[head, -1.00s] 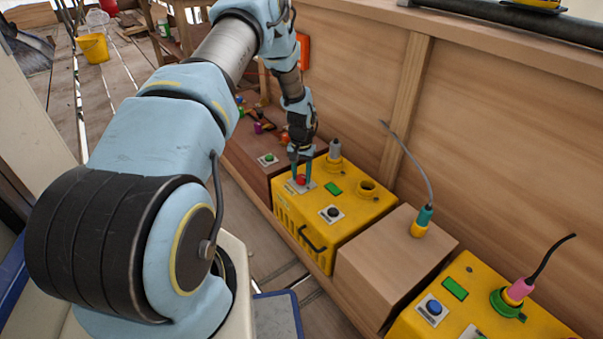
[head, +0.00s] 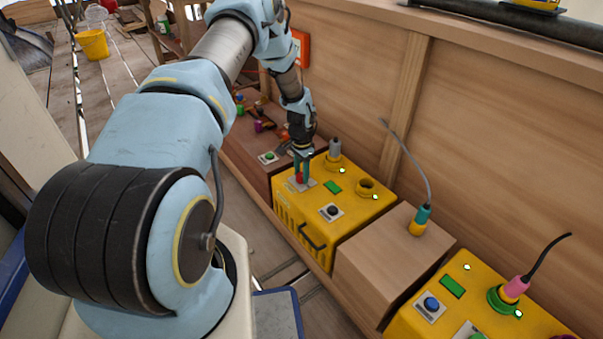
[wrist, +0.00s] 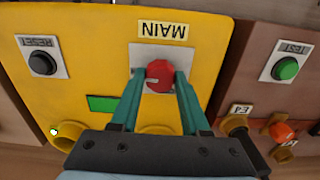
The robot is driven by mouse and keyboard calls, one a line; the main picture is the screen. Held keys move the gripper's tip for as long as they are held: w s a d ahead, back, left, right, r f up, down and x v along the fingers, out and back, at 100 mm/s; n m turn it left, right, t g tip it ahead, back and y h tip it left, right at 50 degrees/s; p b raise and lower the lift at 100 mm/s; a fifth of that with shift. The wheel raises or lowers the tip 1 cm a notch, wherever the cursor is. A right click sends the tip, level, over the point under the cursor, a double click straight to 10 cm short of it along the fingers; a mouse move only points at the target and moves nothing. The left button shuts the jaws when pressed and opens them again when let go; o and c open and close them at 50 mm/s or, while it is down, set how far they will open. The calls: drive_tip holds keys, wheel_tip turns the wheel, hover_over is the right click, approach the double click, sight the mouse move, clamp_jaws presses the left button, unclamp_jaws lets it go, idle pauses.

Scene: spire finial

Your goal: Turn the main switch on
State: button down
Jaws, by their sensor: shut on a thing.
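The main switch is a red knob (wrist: 160,76) on a white plate under the label MAIN (wrist: 163,30), on top of the yellow box (head: 318,228). My gripper (wrist: 159,70) is shut on the red knob, with one teal finger on each side of it. In the head view my gripper (head: 302,179) reaches down onto the knob, which the fingers mostly hide. Small pale lamps (head: 342,170) glow on the yellow box; one also shows in the wrist view (wrist: 54,131).
A black RESET button (wrist: 42,64) and a green TEST button (wrist: 286,68) flank the switch. A plug stands in the yellow box near an empty socket (head: 367,187). A wooden block (head: 385,255) and a second yellow box (head: 480,300) lie to the right, along the wooden wall.

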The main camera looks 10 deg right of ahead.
sight(301, 175)
idle(0.3)
drive_tip(key=shift+c, duration=1.9)
unclamp_jaws()
wheel_tip(301, 175, up, 11)
drive_tip(key=p, duration=0.1)
drive_tip(key=shift+p, duration=0.3)
drive_tip(key=s+a+r+n, duration=0.3)
drive_tip(key=a+r, duration=0.3)
drive_tip(key=r, duration=0.3)
drive_tip(key=s+a+r+n+t, duration=0.1)
drive_tip(key=s+a+r+n, duration=0.4)
drive_tip(key=s+a+r, duration=0.4)
drive_tip(key=s+a+r+n+t, duration=0.1)
drive_tip(key=s+a+r+n, duration=0.45)
drive_tip(key=s, duration=0.55)
wheel_tip(301, 175, up, 25)
drive_tip(key=m+p, duration=0.1)
drive_tip(key=p, duration=2.3)
drive_tip(key=shift+w+a+m, duration=0.3)
drive_tip(key=shift+w+m, duration=0.05)
drive_tip(key=shift+w, duration=0.05)
